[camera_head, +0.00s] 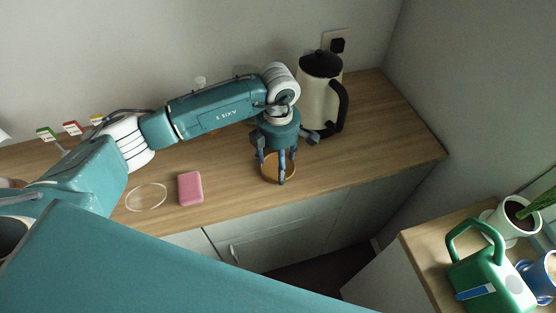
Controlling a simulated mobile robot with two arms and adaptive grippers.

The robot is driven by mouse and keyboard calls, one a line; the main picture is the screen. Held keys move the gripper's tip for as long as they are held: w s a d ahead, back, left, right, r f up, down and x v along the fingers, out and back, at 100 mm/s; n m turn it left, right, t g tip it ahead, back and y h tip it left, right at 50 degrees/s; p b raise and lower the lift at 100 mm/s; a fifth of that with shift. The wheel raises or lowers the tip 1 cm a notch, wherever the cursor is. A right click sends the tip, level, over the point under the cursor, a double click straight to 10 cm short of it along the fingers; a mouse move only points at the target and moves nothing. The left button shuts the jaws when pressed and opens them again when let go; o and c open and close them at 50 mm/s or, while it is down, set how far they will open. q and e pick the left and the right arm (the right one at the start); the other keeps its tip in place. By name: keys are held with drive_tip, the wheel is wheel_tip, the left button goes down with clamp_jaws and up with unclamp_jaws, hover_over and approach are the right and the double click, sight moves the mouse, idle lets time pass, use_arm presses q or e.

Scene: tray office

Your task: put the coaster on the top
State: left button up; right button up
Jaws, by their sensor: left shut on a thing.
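The coaster (271,174) is a round brown wooden piece at the front-middle of the wooden counter top (330,166). My left gripper (278,172) points down over it with its dark fingers around it, shut on the coaster. The fingers hide part of it, and I cannot tell whether it touches the counter. My right gripper is out of view.
A cream kettle (315,92) with a black lid and handle stands just behind my left gripper. A pink block (190,188) and a thin pale ring (146,208) lie to the left. A green watering can (490,279) and potted plant (502,222) stand lower right. The counter's right end is clear.

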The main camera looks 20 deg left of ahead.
use_arm(q)
drive_tip(key=shift+f, duration=0.15)
drive_tip(key=o, duration=1.1)
drive_tip(key=shift+c, duration=0.2)
